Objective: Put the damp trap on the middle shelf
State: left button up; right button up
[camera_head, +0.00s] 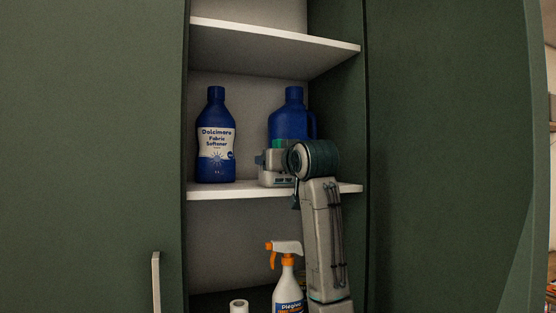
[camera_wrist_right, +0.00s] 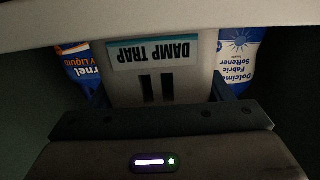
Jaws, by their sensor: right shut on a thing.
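The damp trap is a pale box with a teal-edged label and two dark slots. In the right wrist view, where its lettering is upside down, the damp trap (camera_wrist_right: 190,78) sits between the fingers of my right gripper (camera_wrist_right: 160,93). In the head view my right gripper (camera_head: 272,160) is at the right half of the middle shelf (camera_head: 230,190), shut on the damp trap. My gripper and wrist hide most of the trap there. I cannot tell whether its base touches the shelf. My left gripper is not in view.
A blue fabric softener bottle (camera_head: 216,140) stands at the left of the middle shelf. A blue jug (camera_head: 290,115) stands behind my right gripper. The upper shelf (camera_head: 270,45) is overhead. A spray bottle (camera_head: 287,285) and a white roll (camera_head: 239,306) are below. Green cabinet panels flank the opening.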

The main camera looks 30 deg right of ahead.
jog(key=shift+f, duration=0.1)
jog(key=o, duration=1)
jog(key=shift+a, duration=0.1)
jog(key=shift+s, duration=0.1)
jog(key=b+v, duration=0.7)
jog(key=v, duration=0.5)
jog(key=shift+b, duration=0.3)
